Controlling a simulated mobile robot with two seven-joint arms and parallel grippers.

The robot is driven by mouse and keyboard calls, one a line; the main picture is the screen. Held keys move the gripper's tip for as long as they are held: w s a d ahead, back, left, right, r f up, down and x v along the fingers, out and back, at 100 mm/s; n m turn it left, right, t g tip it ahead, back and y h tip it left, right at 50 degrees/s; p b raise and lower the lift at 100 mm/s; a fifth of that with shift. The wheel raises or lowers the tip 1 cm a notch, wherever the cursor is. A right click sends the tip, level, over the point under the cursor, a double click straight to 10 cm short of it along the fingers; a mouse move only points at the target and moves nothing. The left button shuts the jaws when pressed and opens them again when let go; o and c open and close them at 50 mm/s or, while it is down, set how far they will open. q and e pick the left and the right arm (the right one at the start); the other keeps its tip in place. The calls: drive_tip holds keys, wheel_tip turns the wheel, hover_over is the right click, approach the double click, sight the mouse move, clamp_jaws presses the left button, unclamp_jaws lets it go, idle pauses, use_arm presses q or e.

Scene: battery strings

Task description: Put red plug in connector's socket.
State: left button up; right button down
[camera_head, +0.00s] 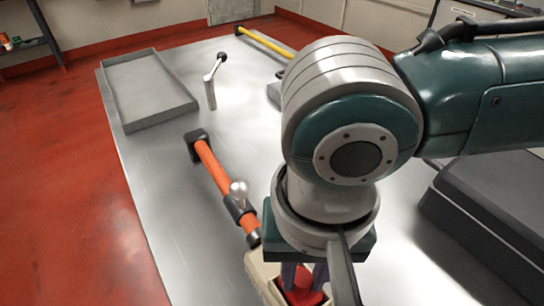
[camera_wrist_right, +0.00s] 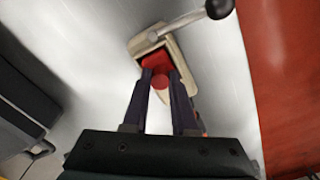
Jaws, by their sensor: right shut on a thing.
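The connector is a beige housing; it shows at the bottom of the head view (camera_head: 262,277), partly cut off, and in the wrist view (camera_wrist_right: 175,52). My right gripper (camera_wrist_right: 161,78) is shut on the red plug (camera_wrist_right: 159,82), pointing down at the connector. In the wrist view the red plug is between the dark fingertips, at the connector's opening, where red also shows. The red plug also shows low in the head view (camera_head: 304,292). I cannot tell how deep it sits in the socket. My left gripper is out of view.
An orange-red bar (camera_head: 212,168) with black ends lies beyond the connector on the metal table (camera_head: 150,190). A grey tray (camera_head: 124,122), a small post with a lever (camera_head: 211,90) and a yellow bar (camera_head: 262,40) stand farther back. A dark box (camera_head: 485,220) is at right.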

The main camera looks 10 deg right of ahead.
drive_tip(key=shift+f, duration=0.2)
drive_tip(key=c, duration=0.7)
unclamp_jaws()
wheel_tip(320, 180, up, 12)
drive_tip(key=p, duration=0.3)
drive_tip(key=s+a+n+t+y, duration=0.25)
drive_tip(key=a+n+y, duration=0.2)
drive_tip(key=a, duration=0.35)
drive_tip(key=t, duration=0.1)
approach(303, 280)
drive_tip(key=a+r, duration=0.2)
drive_tip(key=a, duration=0.2)
drive_tip(key=s+d+f+h, duration=0.3)
drive_tip(key=s+d+h, duration=0.1)
drive_tip(key=d, duration=0.7)
drive_tip(key=shift+s+n, duration=0.35)
drive_tip(key=shift+s, duration=0.15)
